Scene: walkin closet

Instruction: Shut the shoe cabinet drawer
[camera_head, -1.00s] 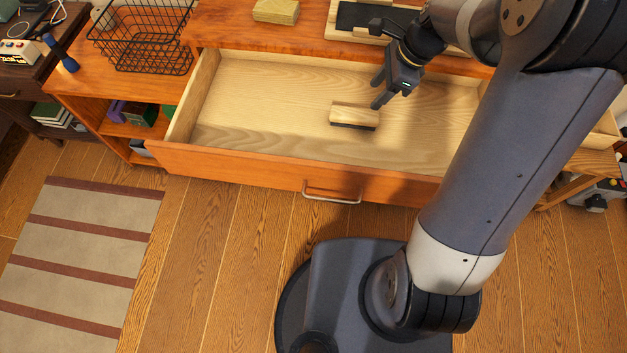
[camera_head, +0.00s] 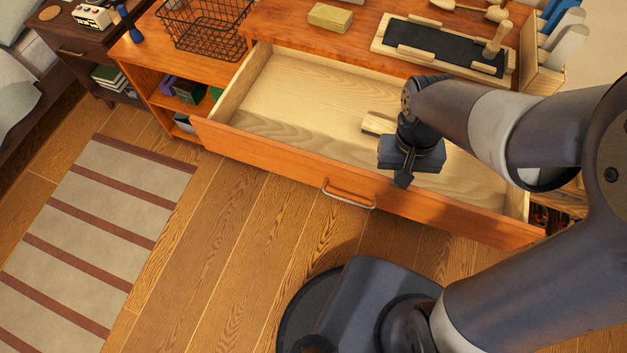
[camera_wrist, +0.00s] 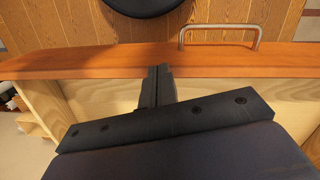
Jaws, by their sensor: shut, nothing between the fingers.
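The shoe cabinet drawer (camera_head: 290,165) is pulled out, with an orange-brown front and a pale wood inside. Its metal handle (camera_head: 348,195) is on the outer face of the front. A wooden brush (camera_head: 377,123) lies inside, partly hidden by my arm. My gripper (camera_head: 404,180) points down over the drawer's front edge, to the right of the handle; contact cannot be told. In the wrist view my gripper (camera_wrist: 158,82) is shut and empty, its fingertips near the front panel's top edge (camera_wrist: 90,68), with the handle (camera_wrist: 220,28) beyond it.
The cabinet top holds a wire basket (camera_head: 203,28), a yellow block (camera_head: 330,17) and a black-topped tray (camera_head: 440,48). Open shelves with books (camera_head: 188,90) are left of the drawer. A striped rug (camera_head: 95,230) lies on the floor at left. The floor before the drawer front is partly clear.

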